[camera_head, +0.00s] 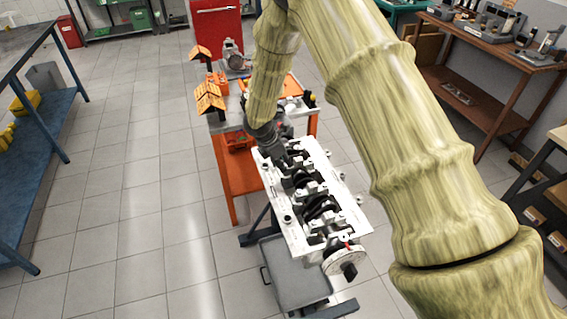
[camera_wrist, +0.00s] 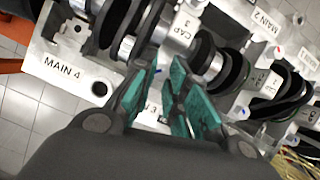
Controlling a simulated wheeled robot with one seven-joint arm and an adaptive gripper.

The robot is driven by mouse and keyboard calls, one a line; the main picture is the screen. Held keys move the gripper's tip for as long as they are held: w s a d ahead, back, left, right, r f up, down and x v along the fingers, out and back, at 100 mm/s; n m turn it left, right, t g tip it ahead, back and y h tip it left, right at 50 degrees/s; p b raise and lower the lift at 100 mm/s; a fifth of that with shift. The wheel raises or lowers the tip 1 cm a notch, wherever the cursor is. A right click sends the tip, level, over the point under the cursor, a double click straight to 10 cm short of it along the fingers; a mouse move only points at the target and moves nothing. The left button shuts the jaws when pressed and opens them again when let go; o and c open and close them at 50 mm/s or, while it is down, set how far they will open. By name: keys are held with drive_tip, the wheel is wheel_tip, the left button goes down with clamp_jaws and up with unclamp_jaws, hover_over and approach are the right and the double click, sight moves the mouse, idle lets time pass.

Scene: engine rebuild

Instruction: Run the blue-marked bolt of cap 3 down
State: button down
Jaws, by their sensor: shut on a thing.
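The pale engine block (camera_head: 288,218) stands on a stand with its dark crankshaft (camera_head: 318,205) and bearing caps facing up. My gripper (camera_head: 280,158) reaches down onto its far end. In the wrist view the teal pads of my gripper (camera_wrist: 166,88) are shut on a small dark piece, apparently a bolt, beside cap 3 (camera_wrist: 186,22). A small blue-marked spot (camera_wrist: 243,112) shows to the right of the fingers, near another labelled cap.
The MAIN 4 label (camera_wrist: 62,72) lies left of my fingers on the block. An orange cart (camera_head: 238,185) with tools stands just behind the block. A grey tray (camera_head: 290,275) is below it. Benches stand at both sides, and the tiled floor at left is open.

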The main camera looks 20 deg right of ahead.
drive_tip(key=m, duration=0.2)
drive_tip(key=m+g+b, duration=0.1)
drive_tip(key=m, duration=0.1)
drive_tip(key=shift+w+g, duration=0.3)
drive_tip(key=shift+w, duration=0.05)
drive_tip(key=shift+w+m+g+b, duration=0.2)
drive_tip(key=shift+m+g+b, duration=0.55)
drive_tip(key=shift+m, duration=1.35)
drive_tip(key=shift+d+r, duration=0.1)
drive_tip(key=shift+r, duration=0.05)
drive_tip(key=c, duration=1.4)
unclamp_jaws()
drive_tip(key=v, duration=1.2)
drive_tip(key=shift+d, duration=0.1)
